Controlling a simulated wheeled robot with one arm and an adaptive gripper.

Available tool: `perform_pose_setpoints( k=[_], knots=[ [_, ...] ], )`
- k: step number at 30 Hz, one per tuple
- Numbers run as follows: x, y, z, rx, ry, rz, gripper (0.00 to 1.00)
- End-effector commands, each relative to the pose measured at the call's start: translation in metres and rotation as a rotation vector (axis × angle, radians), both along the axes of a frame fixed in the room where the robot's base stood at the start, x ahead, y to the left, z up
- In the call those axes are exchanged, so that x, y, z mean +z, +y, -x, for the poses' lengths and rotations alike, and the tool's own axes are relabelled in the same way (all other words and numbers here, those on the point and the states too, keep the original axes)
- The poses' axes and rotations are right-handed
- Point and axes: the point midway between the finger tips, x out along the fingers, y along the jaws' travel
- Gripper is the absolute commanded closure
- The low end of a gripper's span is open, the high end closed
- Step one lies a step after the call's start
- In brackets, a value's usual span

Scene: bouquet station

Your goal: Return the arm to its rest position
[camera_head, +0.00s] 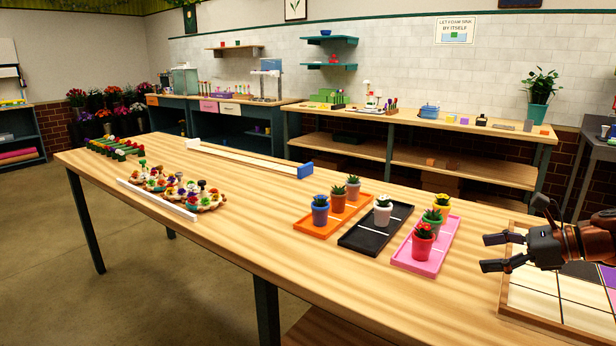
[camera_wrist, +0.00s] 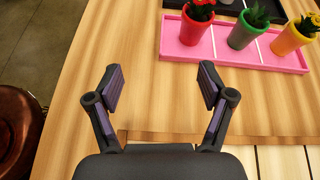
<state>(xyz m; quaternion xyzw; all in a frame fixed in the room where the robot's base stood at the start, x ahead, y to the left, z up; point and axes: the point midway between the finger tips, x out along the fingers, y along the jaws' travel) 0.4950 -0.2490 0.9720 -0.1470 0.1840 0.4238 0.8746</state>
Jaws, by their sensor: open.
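My gripper (camera_head: 492,253) is at the right of the head view, above the near right part of the wooden table (camera_head: 265,240). Its fingers point left, towards the pink tray. In the wrist view my gripper (camera_wrist: 160,90) has its two fingers spread apart. Only bare table shows between them, and nothing is held. The pink tray (camera_wrist: 180,47) lies beyond the fingertips with several potted plants standing in it, among them a red pot (camera_wrist: 197,22). My arm comes in from the right edge of the head view; most of it is hidden.
An orange tray (camera_head: 307,230) and a black tray (camera_head: 360,241) with small pots lie left of the pink tray (camera_head: 430,266). A tiled board (camera_head: 530,303) lies under my gripper. Flower heads and white rails are farther left. The table's front middle is clear.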

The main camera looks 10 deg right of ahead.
Motion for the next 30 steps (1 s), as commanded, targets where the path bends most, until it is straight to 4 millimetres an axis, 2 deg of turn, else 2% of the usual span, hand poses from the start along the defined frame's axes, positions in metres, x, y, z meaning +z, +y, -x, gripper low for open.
perform_pose_setpoints(
  k=[1,5,10,15,18,21,24,30],
  knots=[
    [-0.001,0.015,-0.001,0.038,-0.004,0.021,0.19],
    [-0.003,0.053,0.0,0.144,-0.022,0.094,0.19],
    [-0.013,0.123,0.013,0.354,-0.059,0.229,0.19],
    [-0.034,0.202,0.051,0.654,-0.116,0.407,0.19],
    [-0.051,0.236,0.08,0.829,-0.151,0.509,0.19],
    [-0.068,0.261,0.113,1.004,-0.188,0.605,0.19],
    [-0.085,0.278,0.149,1.181,-0.222,0.693,0.19],
    [-0.119,0.284,0.218,1.52,-0.283,0.84,0.19]
  ],
)
